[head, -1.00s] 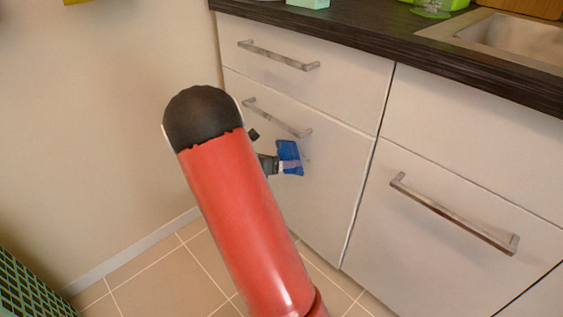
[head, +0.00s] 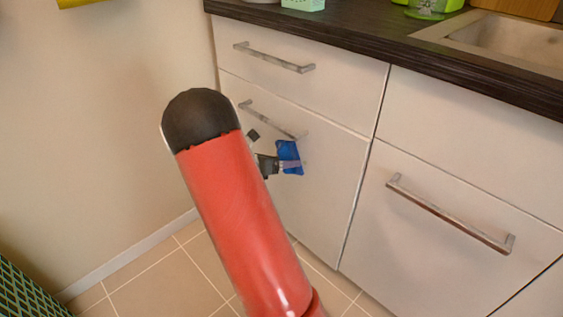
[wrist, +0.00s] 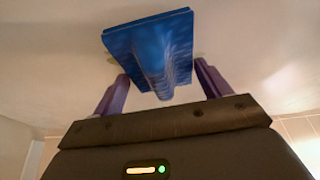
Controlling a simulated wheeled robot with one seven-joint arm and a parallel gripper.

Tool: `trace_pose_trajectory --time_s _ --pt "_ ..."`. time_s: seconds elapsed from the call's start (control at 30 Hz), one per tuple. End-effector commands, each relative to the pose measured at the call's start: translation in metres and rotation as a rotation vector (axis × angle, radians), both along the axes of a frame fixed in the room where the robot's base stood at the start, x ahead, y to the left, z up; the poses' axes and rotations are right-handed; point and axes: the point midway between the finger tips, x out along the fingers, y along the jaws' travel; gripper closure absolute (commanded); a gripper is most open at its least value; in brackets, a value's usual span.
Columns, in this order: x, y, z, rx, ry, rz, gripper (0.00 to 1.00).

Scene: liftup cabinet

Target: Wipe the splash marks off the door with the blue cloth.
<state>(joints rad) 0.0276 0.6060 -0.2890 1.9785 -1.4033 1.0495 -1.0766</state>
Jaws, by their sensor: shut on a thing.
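The blue cloth (head: 290,153) is in my gripper (head: 282,166), in front of the white door (head: 322,190) at the lower left of the cabinet, just below its bar handle (head: 262,113). In the wrist view the cloth (wrist: 150,47) is a folded blue pad between the purple fingers of my gripper (wrist: 163,82), which are shut on it. Its flat side faces the door surface (wrist: 60,50); it looks to be at or against it. A faint yellowish-green mark (wrist: 112,60) shows at the cloth's left edge in the wrist view. The cloth hides the door behind it.
A drawer with a bar handle (head: 275,58) is above the door. Another front with a long handle (head: 450,213) is to the right. The dark countertop (head: 400,45) with a sink (head: 510,42) runs above. A beige wall (head: 100,130) stands left; tiled floor (head: 165,275) is open below.

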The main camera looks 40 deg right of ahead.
Motion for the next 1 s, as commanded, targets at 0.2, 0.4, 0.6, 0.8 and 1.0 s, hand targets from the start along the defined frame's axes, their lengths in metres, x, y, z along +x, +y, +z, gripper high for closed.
trace_pose_trajectory --time_s 0.2,0.4,0.6,0.8,1.0 --pt "0.0001 -0.0021 0.0001 0.000 0.000 0.000 0.68" --pt "0.0002 -0.0037 0.0001 0.000 0.000 0.000 0.68" --pt "0.0003 -0.0053 0.0001 0.000 0.000 0.000 0.68" --pt "0.0005 -0.0069 0.0000 0.000 0.000 0.000 0.68" --pt "0.0006 -0.0086 0.0001 0.000 0.000 0.000 0.68"
